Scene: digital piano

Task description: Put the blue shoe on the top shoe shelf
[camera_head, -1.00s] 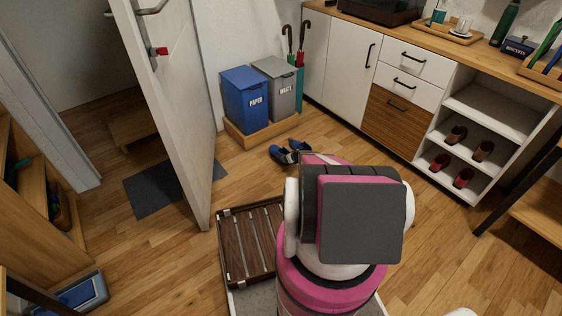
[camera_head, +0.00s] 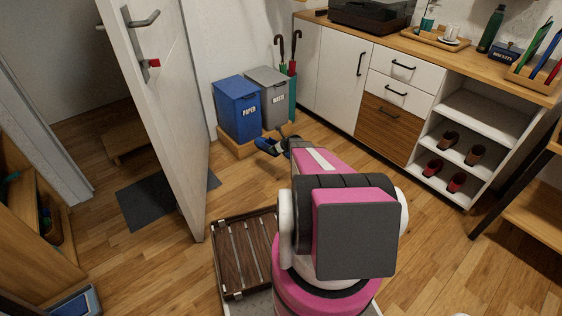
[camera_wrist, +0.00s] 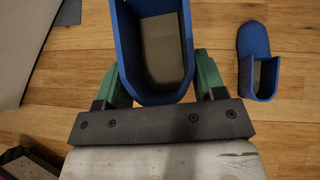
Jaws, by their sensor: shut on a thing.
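My gripper (camera_wrist: 155,90) is shut on a blue shoe (camera_wrist: 122,30), its green fingers on both sides of it. The held shoe appears in the head view (camera_head: 267,146) beyond my arm, in front of the bins; the fingers are not clear there. A second blue shoe (camera_wrist: 254,42) lies on the wood floor to the right in the wrist view and looks smaller, so the held one is above the floor. The open shoe shelves stand at the right of the cabinet; the top shelf (camera_head: 487,110) is empty. Brown shoes (camera_head: 474,155) and red shoes (camera_head: 457,182) stand on the lower shelves.
A blue paper bin (camera_head: 237,108) and a grey waste bin (camera_head: 268,95) stand behind the held shoe. An open white door (camera_head: 165,120) is at left. A slatted wooden rack (camera_head: 240,255) lies near my base. A dark-legged table (camera_head: 535,205) stands at right.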

